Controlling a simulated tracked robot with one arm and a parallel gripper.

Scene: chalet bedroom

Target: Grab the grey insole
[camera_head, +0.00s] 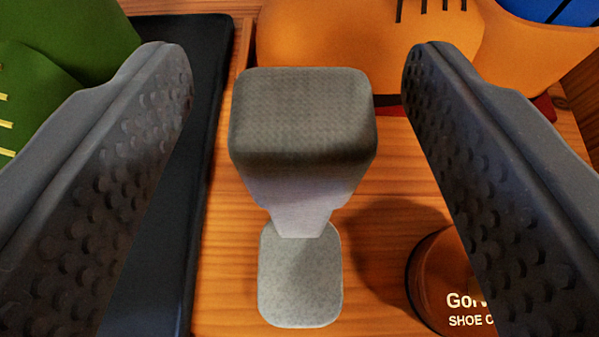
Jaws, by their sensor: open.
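One grey piece (302,115) stands between my fingers in the middle of the view; it is the only thing here that fits the grey insole, though its shape does not clearly read as one. It has a thick, rounded, textured top and narrows downward to a pale neck. Below the neck is a flat, rounded grey foot (300,285) on the wood. My gripper (295,75) is open, with one dark studded finger on each side of the piece. Clear gaps show between both fingers and its top.
A dark tray or mat (215,90) lies left, with a green shoe-like thing (60,50) beyond the left finger. An orange shoe-like thing (350,35) lies behind. A brown shoe-care jar (445,275) stands close by the right finger. Bare wood (235,270) surrounds the grey foot.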

